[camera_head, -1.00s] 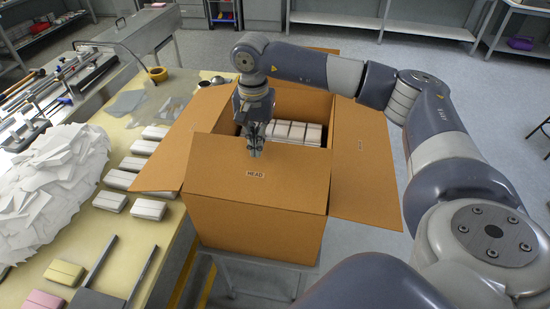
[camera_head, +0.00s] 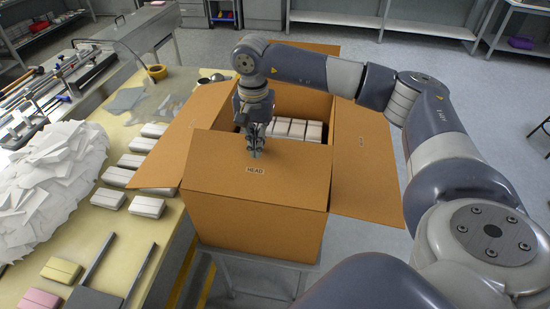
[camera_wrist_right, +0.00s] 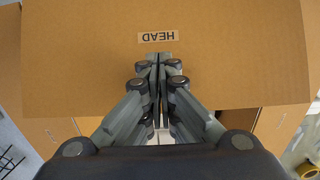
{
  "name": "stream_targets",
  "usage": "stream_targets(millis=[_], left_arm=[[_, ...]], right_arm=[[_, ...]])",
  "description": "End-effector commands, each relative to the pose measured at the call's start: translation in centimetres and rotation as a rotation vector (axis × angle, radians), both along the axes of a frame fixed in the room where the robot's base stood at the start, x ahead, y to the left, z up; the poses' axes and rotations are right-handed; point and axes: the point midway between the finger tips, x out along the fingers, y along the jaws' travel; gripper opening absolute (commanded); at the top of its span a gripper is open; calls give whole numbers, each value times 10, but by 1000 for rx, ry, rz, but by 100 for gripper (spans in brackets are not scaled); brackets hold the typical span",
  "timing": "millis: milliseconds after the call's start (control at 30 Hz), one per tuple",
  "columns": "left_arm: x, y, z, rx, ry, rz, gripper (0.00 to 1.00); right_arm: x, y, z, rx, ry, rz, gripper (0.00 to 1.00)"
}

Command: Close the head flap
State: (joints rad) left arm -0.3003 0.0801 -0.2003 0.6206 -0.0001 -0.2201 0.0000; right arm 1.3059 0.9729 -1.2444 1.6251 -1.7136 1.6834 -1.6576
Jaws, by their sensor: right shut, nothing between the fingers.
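The cardboard box (camera_head: 255,230) stands open at the middle of the head view. Its head flap (camera_head: 290,172), labelled HEAD, leans inward from the near wall over the near part of the opening. Its exact tilt is hard to tell. My right gripper (camera_head: 254,155) is shut and empty, with its fingertips over the flap, just beyond the label. In the right wrist view the flap (camera_wrist_right: 230,60) fills the upper part, and the shut fingertips (camera_wrist_right: 158,58) are close to the upside-down label. I cannot tell whether they touch it. My left gripper is out of view.
The left flap (camera_head: 170,160) and right flap (camera_head: 365,165) spread outward; a far flap (camera_head: 315,48) shows behind my arm. White packs (camera_head: 295,130) lie inside the box. The yellow table (camera_head: 170,205) at left holds packs and a paper pile (camera_head: 50,185).

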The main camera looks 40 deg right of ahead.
Motion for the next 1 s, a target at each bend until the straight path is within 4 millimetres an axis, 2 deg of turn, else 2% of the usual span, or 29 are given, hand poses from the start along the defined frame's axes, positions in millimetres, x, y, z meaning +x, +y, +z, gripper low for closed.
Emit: stream_targets(millis=[567,1000], left_arm=[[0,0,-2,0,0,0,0],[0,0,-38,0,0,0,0]], right_arm=[[0,0,-2,0,0,0,0],[0,0,-47,0,0,0,0]])
